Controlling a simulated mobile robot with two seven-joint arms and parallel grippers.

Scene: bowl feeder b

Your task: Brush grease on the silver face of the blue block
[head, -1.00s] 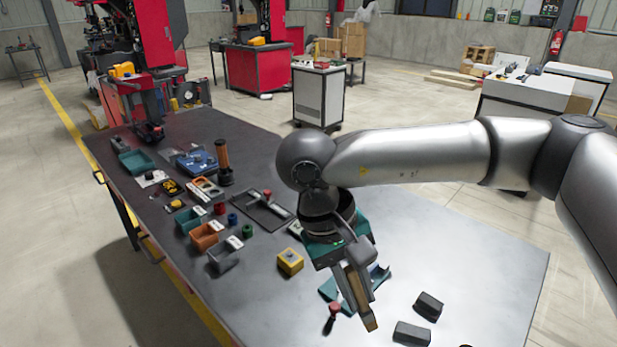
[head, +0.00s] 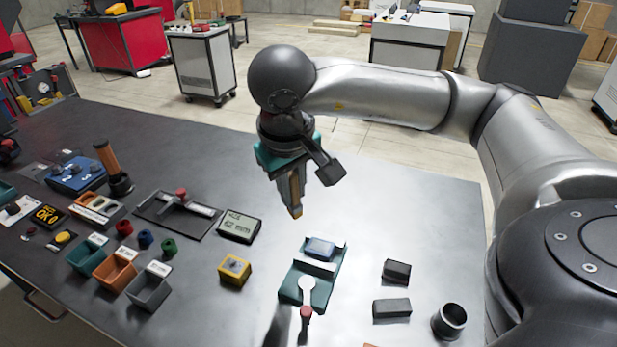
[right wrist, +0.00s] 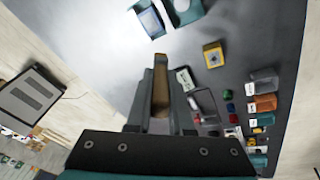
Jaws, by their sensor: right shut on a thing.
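The blue block (head: 320,248) lies in a teal clamp fixture (head: 290,287) with a red-knobbed lever (head: 306,300). A pale, silvery face of the block shows on top, and the block also shows in the right wrist view (right wrist: 149,21). My right gripper (head: 292,203) is shut on a narrow brown piece that looks like the brush (right wrist: 160,87). It points down, in the air beyond the fixture and apart from the block. Whether grease is on the brush is too small to tell. My left gripper is not in view.
A yellow box (head: 235,268) and a display reading mm (head: 239,226) stand left of the fixture. Two dark blocks (head: 397,271) (head: 392,308) and a dark cup (head: 449,320) stand right. Small bins (head: 149,288) and tools fill the left. The table's far middle is clear.

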